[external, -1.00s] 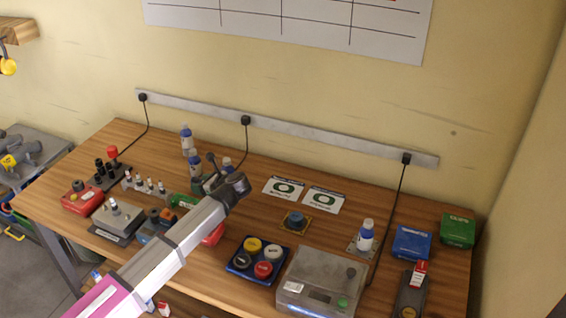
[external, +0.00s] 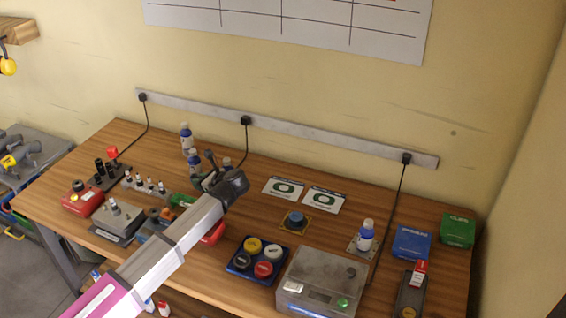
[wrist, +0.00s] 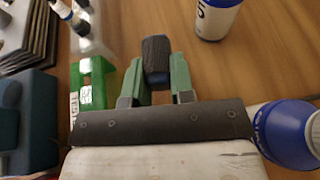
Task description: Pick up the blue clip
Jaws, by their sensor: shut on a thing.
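In the external view my gripper (external: 208,172) is over the left-middle of the bench, near the blue-capped bottles. The clip is too small to make out clearly there.
Blue-capped bottles stand close by; one (wrist: 288,132) is right of my gripper and another (wrist: 217,18) is ahead. A green part (wrist: 92,85) lies to the left. A tray of coloured caps (external: 240,262) and a grey scale (external: 300,290) are further right.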

